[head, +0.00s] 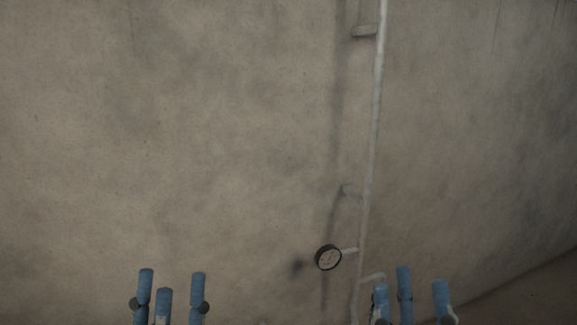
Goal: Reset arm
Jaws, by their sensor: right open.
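My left gripper (171,282) shows at the bottom left of the head view. Its blue fingers point up and stand apart, with nothing between them. My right gripper (410,282) shows at the bottom right. Its blue fingers are also spread, and I see nothing held in them. The lower parts of both grippers are cut off by the bottom edge of the picture.
A concrete wall (200,130) fills most of the view. A thin pale pipe (375,110) with brackets runs down it, passing just left of my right gripper in the picture. A round dark-rimmed gauge (328,257) branches off the pipe between my grippers.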

